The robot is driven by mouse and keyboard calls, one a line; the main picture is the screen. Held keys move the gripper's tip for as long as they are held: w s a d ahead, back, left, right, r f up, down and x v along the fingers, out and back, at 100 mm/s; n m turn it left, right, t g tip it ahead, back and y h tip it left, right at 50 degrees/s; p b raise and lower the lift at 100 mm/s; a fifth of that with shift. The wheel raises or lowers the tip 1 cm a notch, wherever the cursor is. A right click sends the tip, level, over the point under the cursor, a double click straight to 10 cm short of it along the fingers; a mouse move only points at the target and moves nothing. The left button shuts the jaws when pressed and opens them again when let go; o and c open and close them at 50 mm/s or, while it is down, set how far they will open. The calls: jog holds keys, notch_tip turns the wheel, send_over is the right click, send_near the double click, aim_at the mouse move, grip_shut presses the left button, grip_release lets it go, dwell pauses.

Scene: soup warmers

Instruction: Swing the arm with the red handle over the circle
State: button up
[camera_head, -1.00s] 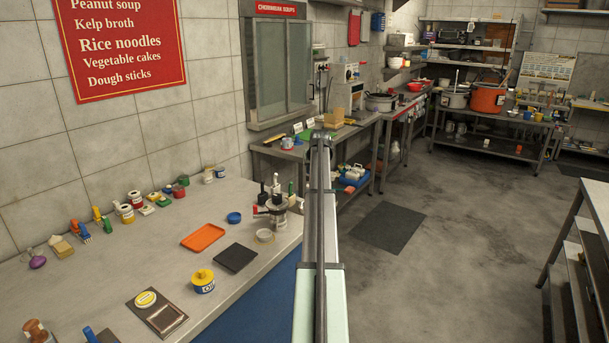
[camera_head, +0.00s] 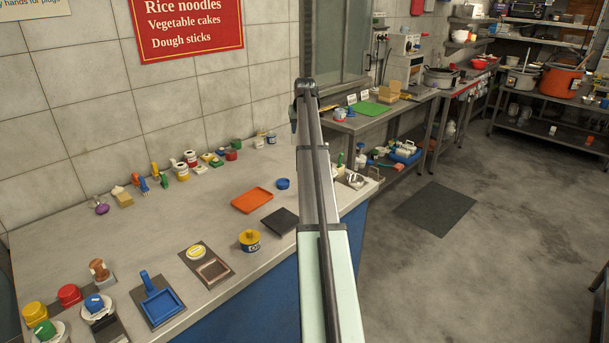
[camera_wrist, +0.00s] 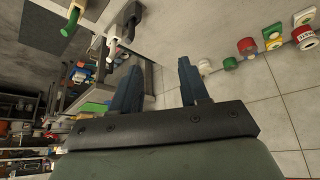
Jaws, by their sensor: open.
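I cannot make out a red handle or a circle in the current frames. In the head view my arm hides most of that fixture, and only a metal part (camera_head: 352,179) shows at the counter's right end. My gripper (camera_wrist: 159,76) is open in the wrist view, with two dark blue fingers apart and nothing between them. The handles lie beyond and left of the fingers.
An orange tray (camera_head: 252,200), a dark square plate (camera_head: 281,220) and a yellow-lidded pot (camera_head: 250,241) stand on the counter left of my arm. Several small containers line the wall. A blue tray (camera_head: 162,306) and coloured-topped items occupy the near left. The counter's middle is clear.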

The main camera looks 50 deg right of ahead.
jog(key=s+a+f+m+g+y, duration=0.2)
jog(key=s+a+g+y, duration=0.1)
jog(key=s+a+g, duration=0.4)
jog(key=f, duration=0.4)
jog(key=d+f+t, duration=0.1)
jog(key=f, duration=0.4)
jog(key=f+t, duration=0.1)
jog(key=f, duration=0.3)
jog(key=shift+s+d+f, duration=0.15)
jog(key=shift+s+f, duration=0.05)
jog(key=shift+f, duration=0.05)
jog(key=shift+c, duration=0.3)
grip_shut()
